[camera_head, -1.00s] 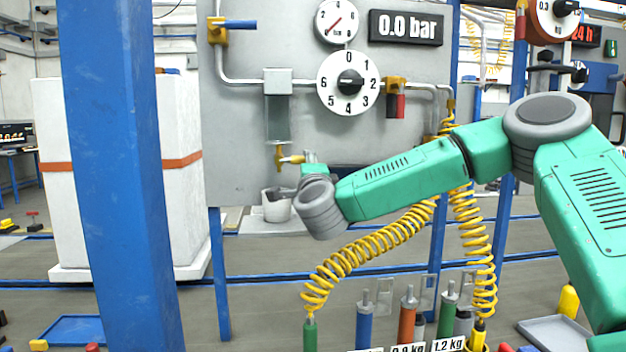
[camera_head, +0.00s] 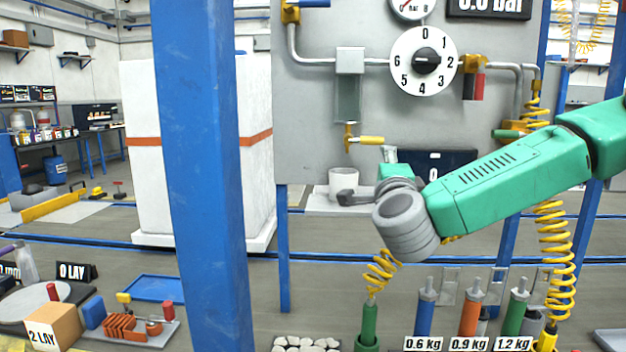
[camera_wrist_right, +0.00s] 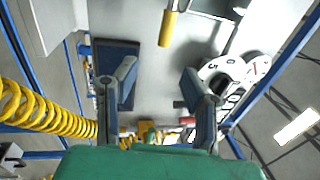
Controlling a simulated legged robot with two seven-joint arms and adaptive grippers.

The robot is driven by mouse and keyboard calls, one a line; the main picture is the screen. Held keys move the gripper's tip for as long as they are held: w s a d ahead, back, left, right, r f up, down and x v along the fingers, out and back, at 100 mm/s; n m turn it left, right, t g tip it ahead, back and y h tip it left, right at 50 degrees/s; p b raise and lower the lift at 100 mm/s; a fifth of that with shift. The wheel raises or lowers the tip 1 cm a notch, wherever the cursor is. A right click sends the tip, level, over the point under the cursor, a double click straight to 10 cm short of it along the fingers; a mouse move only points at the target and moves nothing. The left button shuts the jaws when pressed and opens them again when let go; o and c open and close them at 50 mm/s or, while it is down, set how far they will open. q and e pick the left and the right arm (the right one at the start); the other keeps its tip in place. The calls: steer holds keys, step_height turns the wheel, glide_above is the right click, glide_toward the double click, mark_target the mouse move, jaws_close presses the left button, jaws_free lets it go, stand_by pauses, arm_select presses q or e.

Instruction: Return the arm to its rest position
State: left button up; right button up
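My right arm, green with grey joints, reaches in from the right in the head view. Its gripper (camera_head: 350,195) shows small beyond the grey wrist, in front of the grey panel (camera_head: 310,120) and near a white cup (camera_head: 343,181). In the right wrist view the two fingers of this gripper (camera_wrist_right: 158,78) stand well apart, with nothing between them. I cannot tell from the head view how far the gripper is from the cup. My left arm and gripper are not in view.
A blue post (camera_head: 200,160) stands upright at the left. The panel carries a numbered dial (camera_head: 426,61) and a yellow-handled valve (camera_head: 365,140). A yellow coiled hose (camera_head: 556,240) hangs at the right. Several coloured cylinders, including an orange one (camera_head: 470,318), stand below my arm.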

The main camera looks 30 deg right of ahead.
steer(key=s+a+f+n+g+y+p, duration=0.15)
steer(key=a+f+n+y, duration=0.3)
steer(key=f, duration=0.65)
steer(key=s+a+f+n+g+y+b, duration=0.1)
steer(key=s+a+f+n+g+y, duration=0.15)
steer(key=a+f+n, duration=0.6)
steer(key=s+a+f+n+g+y+p, duration=0.1)
steer(key=s+a+f+n+g+y, duration=0.2)
steer(key=f, duration=1)
arm_select(q)
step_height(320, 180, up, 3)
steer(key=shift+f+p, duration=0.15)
steer(key=shift+p, duration=0.45)
arm_select(e)
steer(key=s+f+n+g, duration=0.3)
steer(key=s+f, duration=0.2)
steer(key=s, duration=0.4)
steer(key=s+d+f+n+g, duration=0.1)
steer(key=s+f+n+g, duration=0.2)
steer(key=s+f, duration=0.3)
steer(key=s+f+n+g, duration=0.3)
steer(key=s+f, duration=0.3)
steer(key=s, duration=0.7)
steer(key=shift+d+f+g+y, duration=0.15)
steer(key=shift+d+g+y, duration=0.15)
steer(key=shift+y, duration=0.1)
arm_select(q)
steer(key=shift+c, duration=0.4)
arm_select(e)
steer(key=shift+c, duration=0.3)
